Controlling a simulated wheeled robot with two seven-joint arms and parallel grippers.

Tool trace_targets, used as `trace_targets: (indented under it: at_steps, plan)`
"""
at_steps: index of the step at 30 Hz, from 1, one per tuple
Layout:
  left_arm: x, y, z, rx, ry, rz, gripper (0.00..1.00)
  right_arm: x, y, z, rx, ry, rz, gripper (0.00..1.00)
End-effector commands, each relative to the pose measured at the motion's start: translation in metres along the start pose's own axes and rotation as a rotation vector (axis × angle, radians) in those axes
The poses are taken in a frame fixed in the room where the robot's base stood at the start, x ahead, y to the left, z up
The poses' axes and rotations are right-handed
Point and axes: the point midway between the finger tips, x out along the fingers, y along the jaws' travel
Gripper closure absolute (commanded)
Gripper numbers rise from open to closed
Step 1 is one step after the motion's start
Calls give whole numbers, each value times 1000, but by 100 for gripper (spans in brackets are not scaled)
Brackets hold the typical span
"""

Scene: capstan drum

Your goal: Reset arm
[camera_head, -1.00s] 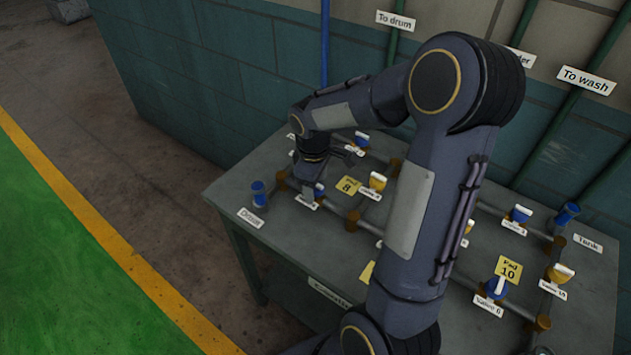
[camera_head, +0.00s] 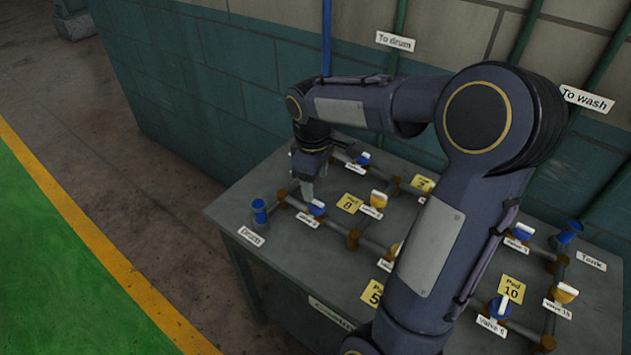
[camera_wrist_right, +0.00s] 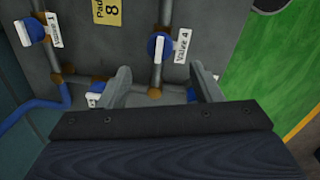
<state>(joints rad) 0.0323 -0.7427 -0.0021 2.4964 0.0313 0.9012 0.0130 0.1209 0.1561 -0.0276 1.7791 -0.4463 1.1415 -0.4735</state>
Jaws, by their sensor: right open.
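My right arm reaches across the grey table from the lower right in the head view. My right gripper (camera_head: 312,182) points down above the table's left part, near a blue valve (camera_head: 317,207) with a white handle. In the right wrist view my right gripper (camera_wrist_right: 160,90) shows two grey fingers spread apart with nothing between them. A blue valve labelled Valve 4 (camera_wrist_right: 160,46) lies just beyond the fingers, apart from them. My left gripper does not show.
The table (camera_head: 290,270) carries pipes, several blue and yellow valves, and yellow pad labels such as Pad 10 (camera_head: 511,289). A Drum sign (camera_head: 251,236) is at its left corner, a Tank sign (camera_head: 591,261) at its right. A brick wall (camera_head: 215,80) stands behind. The green floor (camera_head: 60,270) is clear.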

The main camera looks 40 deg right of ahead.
Motion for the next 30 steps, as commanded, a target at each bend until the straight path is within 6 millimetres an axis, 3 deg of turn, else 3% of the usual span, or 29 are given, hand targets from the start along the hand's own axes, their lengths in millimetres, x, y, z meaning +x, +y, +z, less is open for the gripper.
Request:
trace_targets:
  at_steps: [10, 14, 17, 22, 27, 30]
  plan:
    - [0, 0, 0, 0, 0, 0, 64, 0, 0, 0, 2, 2, 0, 41]
    - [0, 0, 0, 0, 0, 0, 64, -11, -14, 8, 48, 49, -11, 41]
    - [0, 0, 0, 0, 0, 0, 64, -26, -42, 24, 140, 134, -40, 41]
    - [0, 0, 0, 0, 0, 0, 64, -45, -110, 57, 353, 318, -135, 41]
    - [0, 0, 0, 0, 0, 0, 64, -45, -165, 80, 533, 457, -241, 41]
    - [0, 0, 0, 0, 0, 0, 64, -41, -185, 87, 601, 504, -287, 41]
